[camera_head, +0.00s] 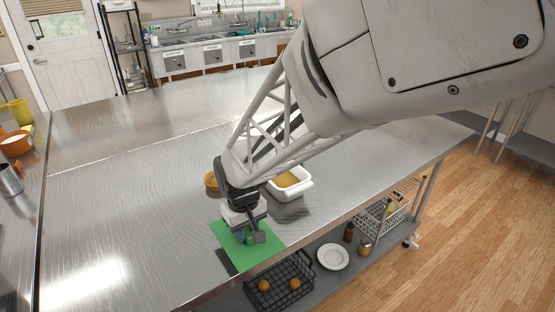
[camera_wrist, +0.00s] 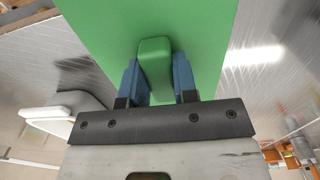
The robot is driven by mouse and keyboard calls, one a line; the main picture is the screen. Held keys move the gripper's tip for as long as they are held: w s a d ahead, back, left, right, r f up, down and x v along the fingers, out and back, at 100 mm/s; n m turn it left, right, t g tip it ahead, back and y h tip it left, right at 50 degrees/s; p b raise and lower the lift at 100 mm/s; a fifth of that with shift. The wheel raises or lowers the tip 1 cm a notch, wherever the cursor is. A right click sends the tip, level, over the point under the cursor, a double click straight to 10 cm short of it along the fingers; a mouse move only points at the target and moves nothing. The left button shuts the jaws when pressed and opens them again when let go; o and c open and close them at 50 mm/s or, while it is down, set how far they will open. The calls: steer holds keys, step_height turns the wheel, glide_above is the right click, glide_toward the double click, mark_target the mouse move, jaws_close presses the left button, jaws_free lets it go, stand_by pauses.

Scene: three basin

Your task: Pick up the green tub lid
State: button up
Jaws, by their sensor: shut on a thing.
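The green tub lid (camera_head: 236,256) is a flat green sheet with a raised green handle; in the wrist view the lid (camera_wrist: 105,25) fills the upper middle. My gripper (camera_head: 249,237) is over the lid, and in the wrist view its two blue fingers (camera_wrist: 157,78) stand on either side of the handle (camera_wrist: 154,62), shut on it. The lid looks close to level and seems to be above the metal table, with a dark shadow at its lower left edge. The handle is mostly hidden by my gripper in the head view.
A white tub (camera_head: 304,190) with yellow contents stands just behind my gripper on the table (camera_head: 120,215). A tan round bowl (camera_head: 210,181) is partly hidden by my arm. A wire basket (camera_head: 268,296) with oranges is on the shelf below. The table's left part is clear.

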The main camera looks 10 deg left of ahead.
mark_target(253, 249)
steer(key=shift+s+d+r, duration=0.1)
steer(key=shift+s+d, duration=0.55)
steer(key=shift+s, duration=0.25)
steer(key=shift+s+d+r, duration=0.1)
steer(key=shift+s+d, duration=0.55)
steer(key=shift+s, duration=0.2)
steer(key=o, duration=0.3)
steer(key=c, duration=0.3)
steer(key=shift+w, duration=0.15)
